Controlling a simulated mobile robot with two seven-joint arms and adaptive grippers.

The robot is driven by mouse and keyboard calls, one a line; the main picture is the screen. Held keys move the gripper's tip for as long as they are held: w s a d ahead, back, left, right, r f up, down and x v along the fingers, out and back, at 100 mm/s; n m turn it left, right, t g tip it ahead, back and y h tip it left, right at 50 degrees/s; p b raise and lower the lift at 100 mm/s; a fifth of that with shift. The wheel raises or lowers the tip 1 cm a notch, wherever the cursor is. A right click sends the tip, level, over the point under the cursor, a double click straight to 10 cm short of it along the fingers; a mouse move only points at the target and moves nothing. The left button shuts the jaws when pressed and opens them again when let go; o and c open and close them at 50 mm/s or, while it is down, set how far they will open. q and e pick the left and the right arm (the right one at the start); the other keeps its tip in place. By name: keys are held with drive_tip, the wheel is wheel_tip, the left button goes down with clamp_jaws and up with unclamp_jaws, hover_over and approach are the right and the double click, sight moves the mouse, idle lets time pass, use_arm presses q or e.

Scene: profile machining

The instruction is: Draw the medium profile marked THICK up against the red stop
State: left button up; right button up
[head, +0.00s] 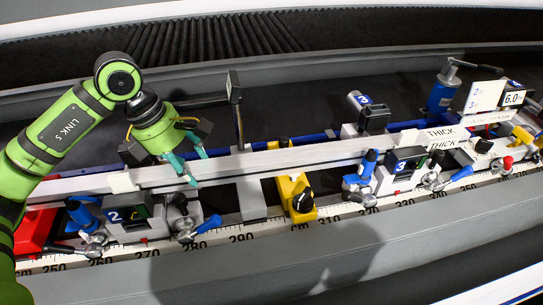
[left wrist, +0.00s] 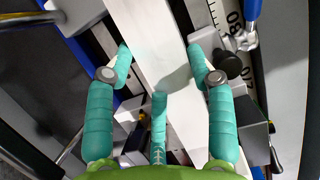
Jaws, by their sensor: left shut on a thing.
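A long white profile (head: 290,158) lies along the machine, running from the lower left to the upper right. Two THICK labels (head: 443,133) show near its right end. My left gripper (head: 190,168) reaches down to the profile left of its middle and is shut on it. In the left wrist view its teal fingers (left wrist: 160,75) lie around the white profile (left wrist: 150,45), on both sides. A red block (head: 35,230) stands at the far left, partly behind my arm. I cannot tell how the profile's left end lies against it. My right gripper is in neither view.
A thin dark post (head: 236,105) rises behind the profile.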

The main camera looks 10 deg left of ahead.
use_arm(q)
drive_tip(key=o, duration=1.7)
drive_tip(key=shift+s+a, duration=0.1)
drive_tip(key=shift+c, duration=0.2)
drive_tip(key=shift+s+f, duration=0.1)
drive_tip(key=shift+f, duration=0.1)
drive_tip(key=v, duration=1.2)
drive_tip(key=shift+r, duration=0.2)
